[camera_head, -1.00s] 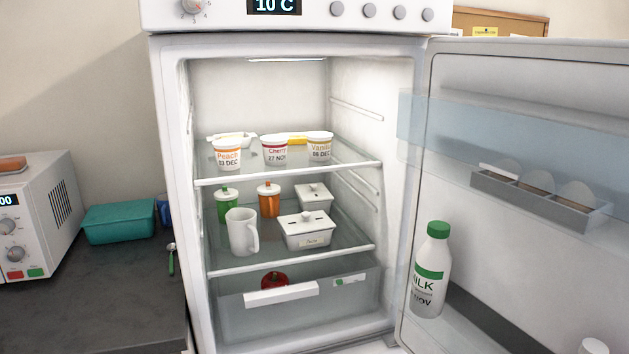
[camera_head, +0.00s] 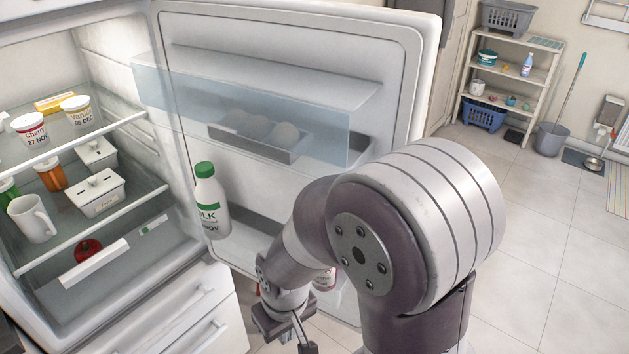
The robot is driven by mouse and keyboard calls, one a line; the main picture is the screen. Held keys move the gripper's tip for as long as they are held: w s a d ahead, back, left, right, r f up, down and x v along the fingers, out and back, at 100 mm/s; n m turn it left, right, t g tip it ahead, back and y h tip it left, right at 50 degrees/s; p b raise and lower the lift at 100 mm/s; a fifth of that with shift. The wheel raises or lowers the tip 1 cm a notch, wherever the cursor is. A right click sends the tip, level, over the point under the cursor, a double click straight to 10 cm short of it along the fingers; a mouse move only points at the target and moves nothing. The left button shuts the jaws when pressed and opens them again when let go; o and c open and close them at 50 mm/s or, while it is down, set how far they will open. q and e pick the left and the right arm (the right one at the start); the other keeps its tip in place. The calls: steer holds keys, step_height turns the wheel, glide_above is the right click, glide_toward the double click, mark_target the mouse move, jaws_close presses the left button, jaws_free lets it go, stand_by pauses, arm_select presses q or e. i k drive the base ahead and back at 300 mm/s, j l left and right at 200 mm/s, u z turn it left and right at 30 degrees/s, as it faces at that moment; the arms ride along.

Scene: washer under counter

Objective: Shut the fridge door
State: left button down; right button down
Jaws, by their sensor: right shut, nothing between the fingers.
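The white fridge door (camera_head: 385,50) stands wide open, swung to the right of the fridge body (camera_head: 112,38). Its inner side faces me, with a milk bottle (camera_head: 208,205) on the lower shelf and an egg tray (camera_head: 255,141) higher up. My right arm crosses in front of the door's lower right part and hides some of it. My right gripper (camera_head: 298,345) is low, at the bottom edge of the view, below the door shelf. It is shut and holds nothing; whether it touches the door I cannot tell. My left gripper is not in view.
Inside the fridge are yogurt cups (camera_head: 77,112), a white mug (camera_head: 32,218), a white box (camera_head: 97,193) and a drawer with a red item (camera_head: 88,251). A shelving rack (camera_head: 508,80), a bucket (camera_head: 551,139) and open tiled floor (camera_head: 545,250) lie beyond the door.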

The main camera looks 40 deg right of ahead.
mark_target(375, 65)
steer(key=k+l+u, duration=0.2)
steer(key=l, duration=0.25)
steer(key=l+u, duration=0.15)
steer(key=l, duration=0.3)
steer(key=k+l+u, duration=0.2)
steer(key=l, duration=0.2)
steer(key=k+l+u, duration=0.15)
steer(key=l, duration=0.25)
steer(key=k+l+u, duration=0.2)
steer(key=l, duration=0.15)
steer(key=k+l+u, duration=0.2)
steer(key=l, duration=0.15)
steer(key=l+u, duration=0.2)
steer(key=l, duration=0.7)
steer(key=l+u, duration=0.25)
steer(key=l, duration=0.65)
steer(key=k, duration=0.05)
